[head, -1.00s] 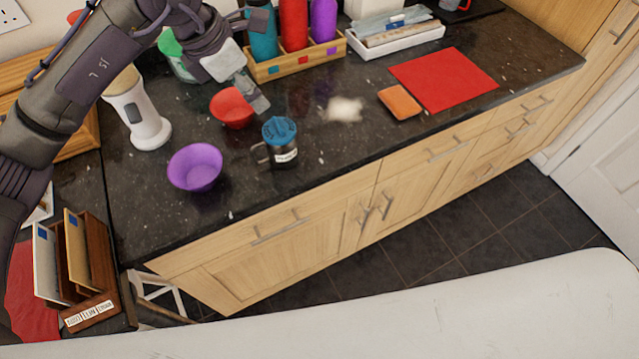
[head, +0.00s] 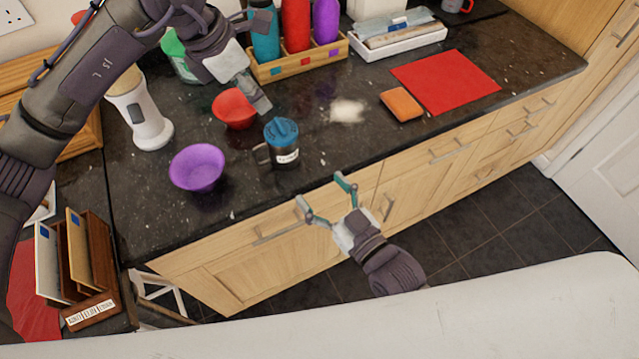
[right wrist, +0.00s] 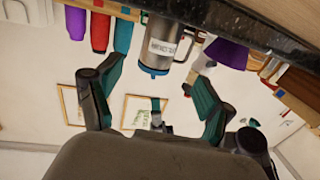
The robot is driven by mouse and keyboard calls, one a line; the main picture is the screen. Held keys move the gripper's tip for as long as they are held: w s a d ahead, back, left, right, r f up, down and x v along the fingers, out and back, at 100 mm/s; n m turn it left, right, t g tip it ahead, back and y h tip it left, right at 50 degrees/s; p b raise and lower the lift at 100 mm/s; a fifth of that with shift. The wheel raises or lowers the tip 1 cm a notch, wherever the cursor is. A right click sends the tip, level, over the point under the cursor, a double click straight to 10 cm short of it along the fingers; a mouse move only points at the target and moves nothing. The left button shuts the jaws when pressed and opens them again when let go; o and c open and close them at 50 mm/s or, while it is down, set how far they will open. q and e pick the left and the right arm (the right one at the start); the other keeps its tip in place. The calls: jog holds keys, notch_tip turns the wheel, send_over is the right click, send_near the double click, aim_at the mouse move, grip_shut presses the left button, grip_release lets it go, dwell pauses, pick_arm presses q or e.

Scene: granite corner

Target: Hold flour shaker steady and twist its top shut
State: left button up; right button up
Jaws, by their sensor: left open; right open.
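The flour shaker (head: 284,156) stands upright near the counter's front edge, a dark metal body with a white label, a side handle on its left and a blue top (head: 281,131). It also shows in the right wrist view (right wrist: 163,45), upside down in the picture, ahead of the fingers. Whether its top is fully shut cannot be told. My left gripper (head: 262,104) hangs behind the shaker by the red bowl, apart from the shaker; its fingers are partly hidden. My right gripper (head: 325,190) is open and empty at the counter's front edge, in front of and right of the shaker.
A purple bowl (head: 197,167) and a red bowl (head: 234,108) stand near the shaker. A white pile (head: 347,111), an orange sponge (head: 401,103) and a red mat (head: 446,81) lie to the right. A bottle rack (head: 300,64) is behind.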

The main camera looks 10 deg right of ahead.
aim_at(292, 155)
jog(key=x, duration=1.3)
jog(key=shift+w+a+r, duration=0.2)
jog(key=shift+w, duration=0.15)
